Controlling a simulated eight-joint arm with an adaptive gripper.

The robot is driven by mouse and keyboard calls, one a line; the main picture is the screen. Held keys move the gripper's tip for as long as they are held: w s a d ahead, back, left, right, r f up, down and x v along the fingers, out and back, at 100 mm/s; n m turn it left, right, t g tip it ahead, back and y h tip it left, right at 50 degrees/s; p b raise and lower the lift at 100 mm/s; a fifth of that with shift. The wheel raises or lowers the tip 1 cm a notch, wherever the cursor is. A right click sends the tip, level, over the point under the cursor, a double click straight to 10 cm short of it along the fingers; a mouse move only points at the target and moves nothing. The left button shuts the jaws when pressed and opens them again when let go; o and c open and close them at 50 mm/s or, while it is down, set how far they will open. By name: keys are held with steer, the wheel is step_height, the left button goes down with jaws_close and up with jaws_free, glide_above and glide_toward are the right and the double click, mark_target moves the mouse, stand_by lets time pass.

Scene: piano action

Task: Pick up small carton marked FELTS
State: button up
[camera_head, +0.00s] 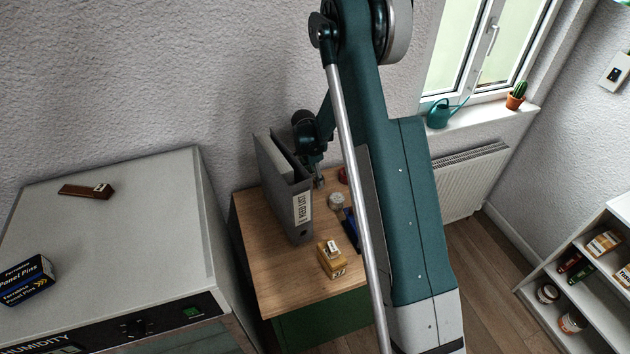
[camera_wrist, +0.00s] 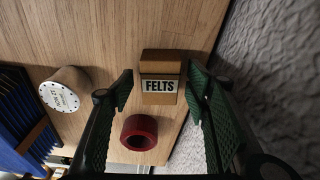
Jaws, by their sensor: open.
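The small carton marked FELTS (camera_wrist: 160,68) is brown with a white label. In the wrist view it is upper middle, on the wooden top, and its label faces my camera. My gripper (camera_wrist: 160,80) is open, with one green-padded finger on each side of the carton in the picture. I cannot tell whether the fingertips reach down beside it; no contact shows. In the head view my gripper (camera_head: 319,181) is low over the far part of the cabinet top, partly behind a grey binder. I cannot make out the FELTS carton there.
A red ring (camera_wrist: 139,132) lies close to the carton. A round white-topped tin (camera_wrist: 62,92) and a blue object (camera_wrist: 22,125) are to the left. The grey binder (camera_head: 297,205) stands beside my gripper. Another small box (camera_head: 331,262) is nearer the front. A textured wall (camera_wrist: 265,70) is close by.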

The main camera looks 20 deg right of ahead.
steer(key=shift+f, duration=0.15)
steer(key=shift+c, duration=0.5)
steer(key=c, duration=0.9)
